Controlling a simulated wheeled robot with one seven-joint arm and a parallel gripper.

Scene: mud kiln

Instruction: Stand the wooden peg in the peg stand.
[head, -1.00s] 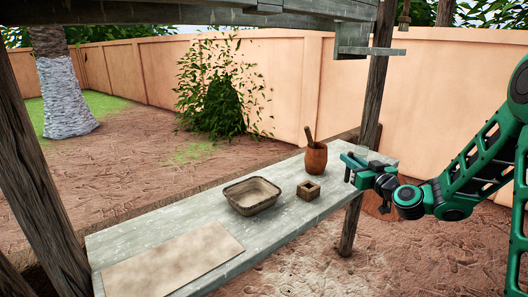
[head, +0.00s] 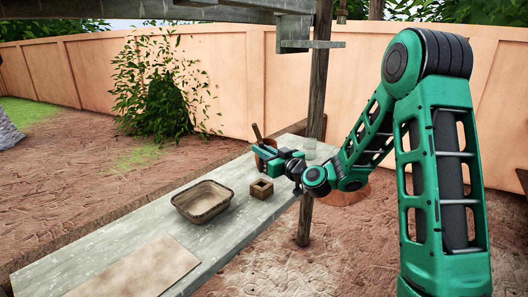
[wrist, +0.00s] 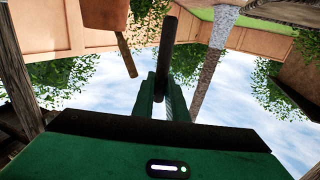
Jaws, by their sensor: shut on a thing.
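My gripper (wrist: 163,95) is shut on a dark, round rod, the wooden peg (wrist: 167,50), in the wrist view. The peg stands out beyond the green fingertips. In the head view my gripper (head: 262,160) is above the table's far part, in front of the brown pot; the peg cannot be made out there. The peg stand (head: 260,190) is a small square wooden block with a dark square opening in its top. It sits on the table, below my gripper in the picture, and looks empty.
A brown pot (wrist: 104,14) with a wooden stick (wrist: 127,55) in it stands behind my gripper. A tan basin (head: 203,203) is left of the stand. A flat board (head: 140,272) lies on the near table. A wooden post (head: 318,110) rises beside the table.

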